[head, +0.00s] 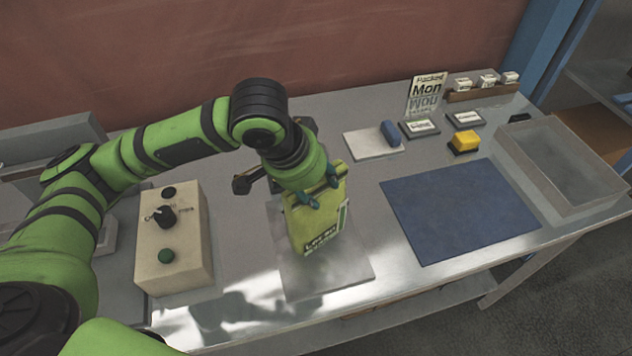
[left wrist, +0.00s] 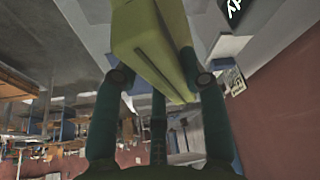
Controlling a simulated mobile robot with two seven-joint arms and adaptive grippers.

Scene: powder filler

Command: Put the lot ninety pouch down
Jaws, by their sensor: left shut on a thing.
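The yellow-green pouch (head: 313,227) is upright in the head view, with dark print low on its front that I read only in part. I cannot read "lot ninety" on it. My left gripper (head: 322,197) is shut on the pouch near its top. The pouch is over a grey square plate (head: 340,267) on the bench; I cannot tell whether its base touches the plate. In the left wrist view the pouch (left wrist: 150,50) sits between the fingers of the gripper (left wrist: 160,82). My right gripper is not in view.
A beige control box (head: 172,250) with a knob and a green button stands left of the pouch. A blue mat (head: 460,212) lies to the right, clear. Beyond are a yellow block (head: 464,141), small labelled cards, a blue object (head: 390,133) and a clear tray (head: 565,165).

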